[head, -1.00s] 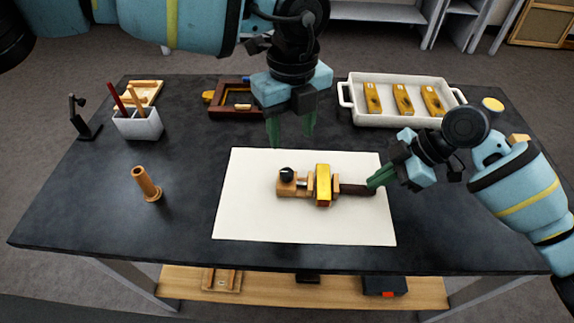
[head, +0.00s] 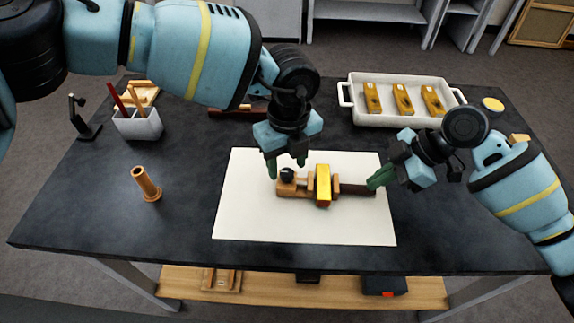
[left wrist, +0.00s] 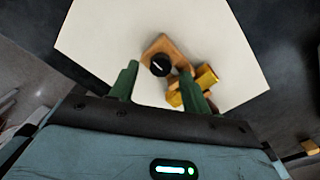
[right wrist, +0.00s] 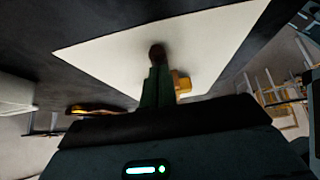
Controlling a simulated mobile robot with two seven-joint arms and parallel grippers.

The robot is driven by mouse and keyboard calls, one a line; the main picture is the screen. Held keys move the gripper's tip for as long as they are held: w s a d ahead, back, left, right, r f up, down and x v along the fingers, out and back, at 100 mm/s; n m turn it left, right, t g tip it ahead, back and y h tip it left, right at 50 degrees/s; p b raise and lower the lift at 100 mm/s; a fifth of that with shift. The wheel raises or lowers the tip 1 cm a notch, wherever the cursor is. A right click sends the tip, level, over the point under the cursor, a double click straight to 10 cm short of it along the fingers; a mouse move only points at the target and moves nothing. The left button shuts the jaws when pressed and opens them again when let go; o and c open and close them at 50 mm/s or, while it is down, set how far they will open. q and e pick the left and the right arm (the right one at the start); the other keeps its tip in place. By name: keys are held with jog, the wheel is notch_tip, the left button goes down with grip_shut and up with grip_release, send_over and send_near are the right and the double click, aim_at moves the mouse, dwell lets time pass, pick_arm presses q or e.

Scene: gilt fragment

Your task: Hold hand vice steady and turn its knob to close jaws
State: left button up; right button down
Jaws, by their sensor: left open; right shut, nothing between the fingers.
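The wooden hand vice (head: 284,189) lies on the white sheet, its dark handle (head: 352,189) pointing right. Its black knob (head: 287,173) is at the left end; it shows with a white mark in the left wrist view (left wrist: 160,65). A gold block (head: 323,183) sits at the jaws; whether they touch it I cannot tell. My left gripper (head: 287,167) is open, pointing down just above the knob, fingers to either side in view. My right gripper (head: 376,181) is shut at the handle's right end, with nothing visibly between its fingers.
The white sheet (head: 250,220) lies on the dark table (head: 100,215). A wooden peg-like piece (head: 147,184) stands at left. A pen holder (head: 138,124) and a white tray (head: 403,117) with several gold-topped blocks are further back. The front of the table is clear.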

pick_arm(q)
jog(key=shift+f, duration=1)
pick_arm(e)
jog(key=shift+s+f, duration=0.1)
jog(key=shift+f, duration=0.25)
pick_arm(q)
jog(key=c, duration=1)
